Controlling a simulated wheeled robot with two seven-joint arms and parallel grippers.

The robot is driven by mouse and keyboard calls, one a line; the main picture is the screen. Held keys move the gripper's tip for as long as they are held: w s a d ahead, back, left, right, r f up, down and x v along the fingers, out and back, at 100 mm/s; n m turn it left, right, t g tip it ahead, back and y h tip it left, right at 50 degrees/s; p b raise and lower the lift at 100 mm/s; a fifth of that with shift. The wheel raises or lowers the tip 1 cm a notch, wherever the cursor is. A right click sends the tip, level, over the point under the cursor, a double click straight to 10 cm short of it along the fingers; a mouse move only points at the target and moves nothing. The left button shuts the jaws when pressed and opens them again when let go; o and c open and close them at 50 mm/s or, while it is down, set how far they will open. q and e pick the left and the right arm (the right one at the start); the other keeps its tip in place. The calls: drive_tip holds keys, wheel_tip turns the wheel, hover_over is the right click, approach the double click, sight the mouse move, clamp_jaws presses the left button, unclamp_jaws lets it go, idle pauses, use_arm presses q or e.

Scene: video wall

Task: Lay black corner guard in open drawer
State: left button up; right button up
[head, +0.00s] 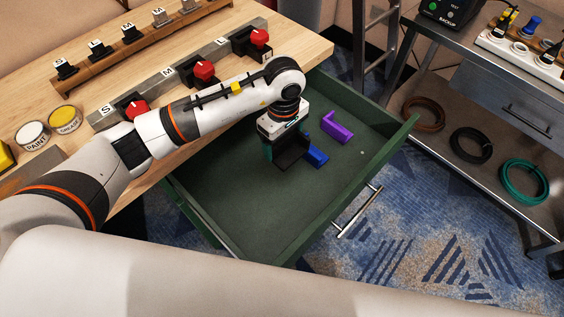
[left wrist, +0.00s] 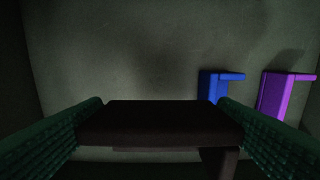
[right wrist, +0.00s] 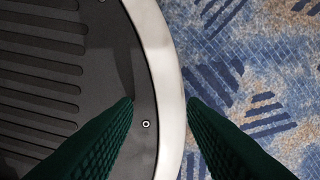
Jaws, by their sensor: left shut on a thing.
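The black corner guard (head: 292,151) is in my left gripper (head: 279,140), low inside the open green drawer (head: 245,205). In the left wrist view the black guard (left wrist: 160,122) spans between the two green ribbed fingers, which are shut on it. I cannot tell whether it touches the drawer floor. A blue corner guard (head: 316,156) lies just right of it, and a purple one (head: 337,127) lies farther right. Both also show in the left wrist view, the blue (left wrist: 211,86) and the purple (left wrist: 278,95). My right gripper (right wrist: 160,102) shows only in its wrist view, open and empty.
The drawer's front wall with a metal handle (head: 358,210) faces the blue carpet. The wooden worktop (head: 225,35) above the drawer carries red-knobbed switches and tins. A metal cart (head: 480,100) with coiled cables stands at right. The near part of the drawer floor is bare.

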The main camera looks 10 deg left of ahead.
sight(284, 152)
use_arm(q)
wheel_tip(284, 152, down, 5)
drive_tip(key=shift+d+r, duration=0.1)
drive_tip(key=shift+f, duration=0.65)
wheel_tip(284, 152, down, 4)
drive_tip(key=shift+r, duration=0.15)
use_arm(e)
drive_tip(key=shift+w+d+r, duration=0.1)
drive_tip(key=shift+w+d, duration=0.3)
drive_tip(key=shift+d, duration=0.35)
use_arm(q)
drive_tip(key=shift+f, duration=0.2)
drive_tip(key=o, duration=0.7)
drive_tip(key=shift+r, duration=0.1)
use_arm(e)
drive_tip(key=shift+f, duration=0.2)
